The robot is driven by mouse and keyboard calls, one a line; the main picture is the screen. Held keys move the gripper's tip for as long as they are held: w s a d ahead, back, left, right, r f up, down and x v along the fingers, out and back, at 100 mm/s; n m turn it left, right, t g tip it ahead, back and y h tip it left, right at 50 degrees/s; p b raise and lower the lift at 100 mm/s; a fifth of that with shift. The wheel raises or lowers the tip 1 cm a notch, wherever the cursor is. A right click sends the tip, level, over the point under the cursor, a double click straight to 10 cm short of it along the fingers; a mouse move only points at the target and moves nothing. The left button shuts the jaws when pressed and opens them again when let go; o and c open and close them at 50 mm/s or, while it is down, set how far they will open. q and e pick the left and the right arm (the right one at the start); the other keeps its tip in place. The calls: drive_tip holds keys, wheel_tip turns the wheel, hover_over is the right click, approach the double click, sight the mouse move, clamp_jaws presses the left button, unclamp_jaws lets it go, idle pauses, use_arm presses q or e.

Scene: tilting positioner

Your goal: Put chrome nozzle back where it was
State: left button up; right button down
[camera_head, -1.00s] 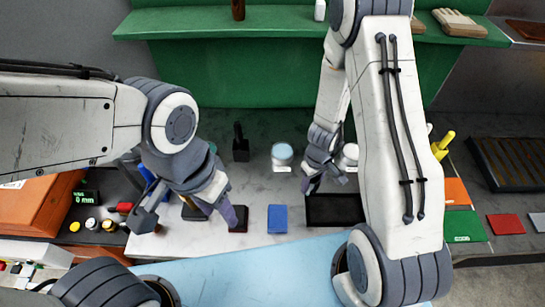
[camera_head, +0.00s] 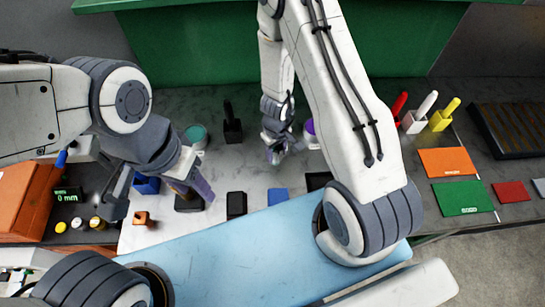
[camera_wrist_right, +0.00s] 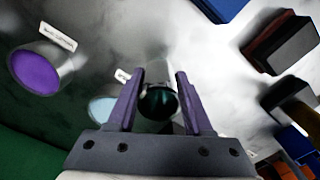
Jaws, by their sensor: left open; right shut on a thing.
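My right gripper (camera_head: 275,155) is shut on the chrome nozzle and holds it above the grey worktop. In the right wrist view the chrome nozzle (camera_wrist_right: 158,100) is a shiny rounded piece with dark green reflections between the purple fingers. A light-blue-topped cup (camera_wrist_right: 102,108) shows beyond the left finger; my right gripper hides it in the head view. A purple-topped cup (camera_head: 309,128) stands just right of the gripper. A teal-topped cup (camera_head: 195,135) stands further left. My left gripper (camera_head: 192,190) is open above a dark block (camera_head: 188,204); its exact fingertip gap is hard to see.
A black holder (camera_head: 232,130) stands behind the worktop's middle. A black block (camera_head: 236,204) and a blue block (camera_head: 278,195) lie at the front, beside a partly hidden black tray (camera_head: 318,181). Orange (camera_head: 446,162) and green (camera_head: 462,198) mats lie right. My right arm covers much there.

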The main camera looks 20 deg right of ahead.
sight(275, 159)
drive_tip(key=shift+a+f+b, duration=0.1)
drive_tip(key=shift+f+b, duration=1.45)
drive_tip(key=shift+f, duration=0.25)
drive_tip(key=shift+f, duration=0.2)
drive_tip(key=shift+c, duration=1.5)
unclamp_jaws()
drive_tip(key=shift+r, duration=0.1)
